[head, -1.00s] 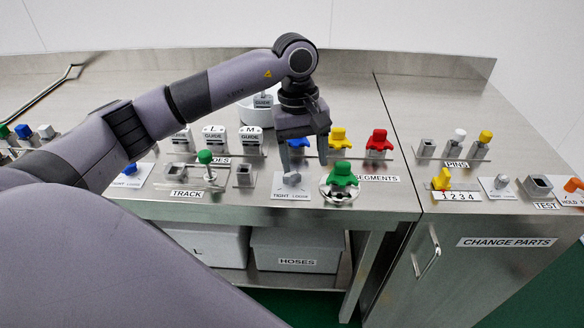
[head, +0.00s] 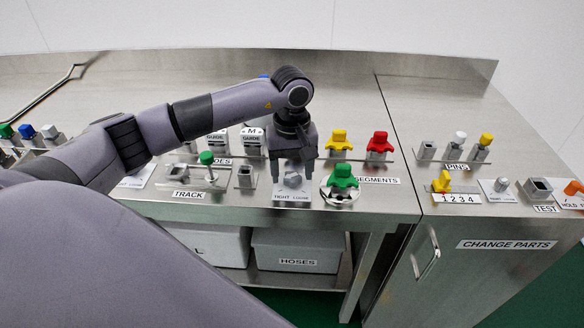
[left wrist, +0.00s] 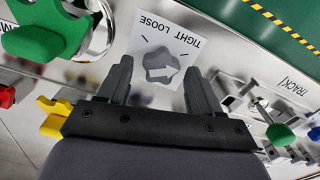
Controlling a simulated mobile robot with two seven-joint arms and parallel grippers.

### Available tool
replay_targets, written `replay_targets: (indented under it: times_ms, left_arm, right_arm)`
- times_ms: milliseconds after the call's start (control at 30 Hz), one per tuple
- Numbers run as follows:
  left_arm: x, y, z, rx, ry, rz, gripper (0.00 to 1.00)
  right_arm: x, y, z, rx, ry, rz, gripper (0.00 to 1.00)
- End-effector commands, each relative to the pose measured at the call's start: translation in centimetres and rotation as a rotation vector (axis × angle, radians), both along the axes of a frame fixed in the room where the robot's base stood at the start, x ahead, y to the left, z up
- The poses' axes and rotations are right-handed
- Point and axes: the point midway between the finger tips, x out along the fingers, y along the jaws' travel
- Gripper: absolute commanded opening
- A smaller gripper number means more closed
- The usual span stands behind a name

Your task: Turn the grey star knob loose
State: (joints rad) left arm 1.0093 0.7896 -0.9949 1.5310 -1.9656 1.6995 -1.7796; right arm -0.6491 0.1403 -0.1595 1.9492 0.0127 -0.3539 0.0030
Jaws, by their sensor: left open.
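The grey star knob (head: 292,180) sits on a white plate marked TIGHT and LOOSE near the bench's front edge. In the left wrist view the knob (left wrist: 162,66) shows just beyond and between my fingertips, with a light arrow-like mark on it. My left gripper (head: 292,180) is open, pointing down over the knob with one finger on each side. In the left wrist view its two fingers (left wrist: 159,78) are apart. I cannot tell whether either finger touches the knob. My right gripper is not in view.
A green clamp-like part (head: 343,176) stands close to the right of the knob. A green-topped pin (head: 206,158) and a metal socket (head: 245,177) stand to the left. Yellow (head: 339,140) and red (head: 379,142) parts stand behind right.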

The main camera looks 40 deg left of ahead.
Motion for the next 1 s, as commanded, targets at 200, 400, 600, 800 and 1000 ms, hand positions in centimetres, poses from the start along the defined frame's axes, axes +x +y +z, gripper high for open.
replay_targets:
  times_ms: [200,400,600,800,1000]
  left_arm:
    - [0.0,0.0,0.0,-0.001,0.001,0.0,0.09]
    - [0.0,0.0,0.0,-0.001,0.001,0.005,0.09]
    - [0.0,0.0,0.0,-0.001,0.001,0.053,0.09]
    - [-0.1,0.1,-0.1,0.0,0.001,0.175,0.09]
    - [-0.2,0.1,-0.1,0.0,0.001,0.355,0.09]
  right_arm:
    - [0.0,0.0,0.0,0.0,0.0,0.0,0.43]
    - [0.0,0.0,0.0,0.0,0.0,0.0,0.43]
    - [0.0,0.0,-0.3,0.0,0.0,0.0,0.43]
    - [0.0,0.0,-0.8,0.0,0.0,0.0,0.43]
    - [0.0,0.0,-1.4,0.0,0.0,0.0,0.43]
